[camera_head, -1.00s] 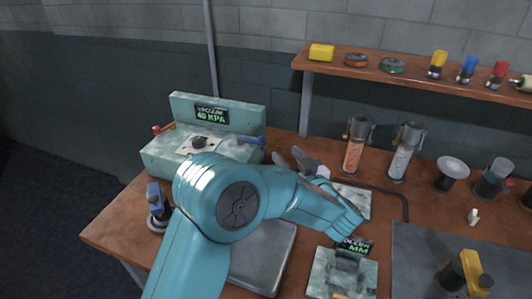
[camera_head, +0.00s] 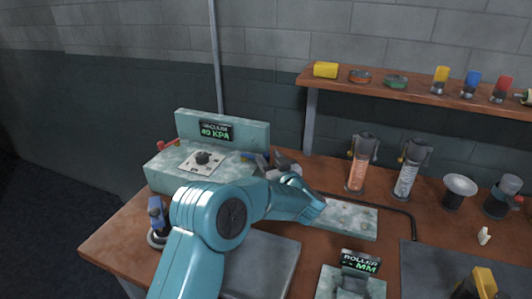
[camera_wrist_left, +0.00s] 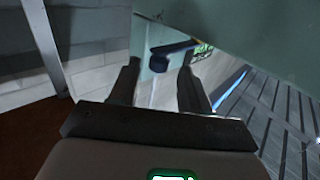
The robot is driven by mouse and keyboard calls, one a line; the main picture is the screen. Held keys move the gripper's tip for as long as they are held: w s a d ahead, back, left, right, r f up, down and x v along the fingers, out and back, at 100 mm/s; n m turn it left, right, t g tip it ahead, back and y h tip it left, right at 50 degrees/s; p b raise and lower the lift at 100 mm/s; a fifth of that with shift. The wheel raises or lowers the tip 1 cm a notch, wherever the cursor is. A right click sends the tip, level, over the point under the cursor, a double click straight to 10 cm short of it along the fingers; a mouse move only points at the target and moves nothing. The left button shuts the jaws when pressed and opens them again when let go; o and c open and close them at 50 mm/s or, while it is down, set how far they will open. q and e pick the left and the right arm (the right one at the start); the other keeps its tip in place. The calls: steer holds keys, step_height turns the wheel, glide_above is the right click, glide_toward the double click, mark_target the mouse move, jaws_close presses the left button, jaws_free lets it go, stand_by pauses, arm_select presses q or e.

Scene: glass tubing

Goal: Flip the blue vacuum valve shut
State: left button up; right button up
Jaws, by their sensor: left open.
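The vacuum unit (camera_head: 165,163) is a pale green, worn box with a raised back panel whose display (camera_head: 216,130) reads vacuum 40 kPa. The blue valve (camera_head: 250,155) is a lever at its right end, partly hidden by my gripper. My left gripper (camera_head: 273,163) is at that right end, close to the lever. In the left wrist view the blue lever (camera_wrist_left: 174,48) lies just beyond and between the open fingers (camera_wrist_left: 158,68). I cannot tell whether they touch it.
A red valve lever (camera_head: 168,145) is at the unit's left end. A blue-handled tool (camera_head: 155,212) stands at the table's left edge. A roller unit (camera_head: 352,280), glass cylinders (camera_head: 358,165) and a black bent rod (camera_head: 385,205) lie to the right. A shelf (camera_head: 400,90) runs behind.

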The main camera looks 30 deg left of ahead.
arm_select(q)
steer(key=x, duration=0.3)
steer(key=shift+w+d+f, duration=0.15)
steer(key=shift+f, duration=0.05)
steer(key=shift+r, duration=0.15)
jaws_close()
steer(key=shift+t, duration=0.3)
steer(key=shift+s+m+t+h+b, duration=0.6)
steer(key=shift+m+t+h+b, duration=0.2)
steer(key=shift+m+t+b, duration=0.1)
steer(key=shift+s+a+m+t+h+b, duration=0.1)
steer(key=shift+s+m+t+h+b, duration=0.65)
steer(key=shift+h+b, duration=0.7)
steer(key=shift+s+a+m+t+h+b, duration=0.1)
steer(key=shift+s+m+t+h+b, duration=0.35)
steer(key=shift+m+t+h+b, duration=1)
steer(key=shift+s+a+m+t+h+b, duration=0.1)
steer(key=shift+s+m+t+h+b, duration=0.45)
steer(key=shift+b, duration=1.35)
steer(key=shift+r+h, duration=0.15)
steer(key=shift+h, duration=0.1)
